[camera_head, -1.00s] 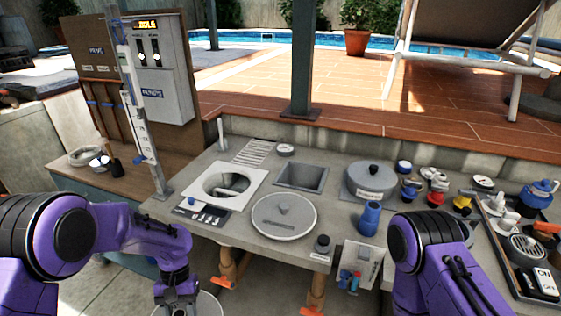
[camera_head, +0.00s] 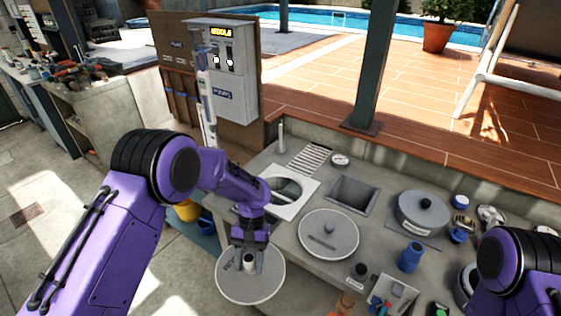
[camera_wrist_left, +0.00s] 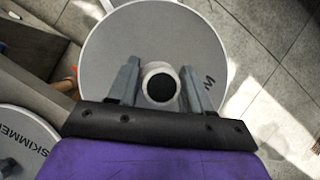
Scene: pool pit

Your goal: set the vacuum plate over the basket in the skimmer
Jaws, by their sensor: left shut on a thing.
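The vacuum plate (camera_head: 268,289) is a pale grey disc with a white central port, held roughly flat beside the bench's front edge, above the floor. My left gripper (camera_head: 248,264) is shut on the port; the wrist view shows both fingers around the port's dark hole (camera_wrist_left: 160,88) and the plate (camera_wrist_left: 120,45) beyond. The skimmer (camera_head: 306,191) is a white square frame with a round opening, on the bench up and right of the plate. Its inside is partly hidden by my left arm, and I cannot make out the basket clearly. My right gripper is out of view.
The round skimmer lid (camera_head: 343,240) lies on the bench right of the plate, and also shows in the wrist view (camera_wrist_left: 18,148). A square recess (camera_head: 353,195), a grey round canister (camera_head: 421,214) and a blue bottle (camera_head: 410,257) are farther right. A control panel (camera_head: 222,70) stands behind.

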